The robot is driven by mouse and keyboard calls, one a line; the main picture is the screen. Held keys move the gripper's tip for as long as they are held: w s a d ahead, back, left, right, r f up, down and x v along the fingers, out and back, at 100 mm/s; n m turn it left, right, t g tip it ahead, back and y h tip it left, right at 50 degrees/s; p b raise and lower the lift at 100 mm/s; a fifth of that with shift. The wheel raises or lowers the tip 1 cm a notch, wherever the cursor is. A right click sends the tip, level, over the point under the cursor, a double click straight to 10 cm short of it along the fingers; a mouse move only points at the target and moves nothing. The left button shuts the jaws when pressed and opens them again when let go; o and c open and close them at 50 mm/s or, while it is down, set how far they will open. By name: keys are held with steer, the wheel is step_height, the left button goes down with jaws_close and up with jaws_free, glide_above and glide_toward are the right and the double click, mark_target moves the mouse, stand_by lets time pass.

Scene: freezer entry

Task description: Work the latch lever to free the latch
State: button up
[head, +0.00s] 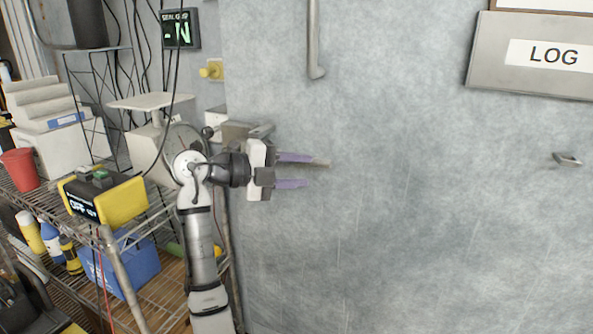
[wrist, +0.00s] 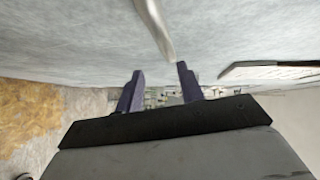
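A grey metal latch housing (head: 243,131) sits at the left edge of the grey door (head: 420,200), partly hidden behind my gripper (head: 308,171). A thin tan-grey tip (head: 322,164) shows just past the upper finger; it may be the end of the latch lever, whose rest is hidden. My gripper has purple fingers spread apart, pointing right in front of the door. In the wrist view the fingers (wrist: 160,87) are also apart, with nothing clearly between them. I cannot tell whether a finger touches the lever.
A vertical metal handle (head: 314,40) hangs on the door above my gripper and shows in the wrist view (wrist: 156,28). A LOG holder (head: 530,55) and small bracket (head: 567,158) are at right. A loaded wire shelf (head: 150,210) stands left. The door's lower middle is clear.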

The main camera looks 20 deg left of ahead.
steer(key=b+v, duration=0.3)
steer(key=v, duration=1)
steer(key=shift+s+a+r, duration=0.2)
steer(key=shift+s, duration=0.1)
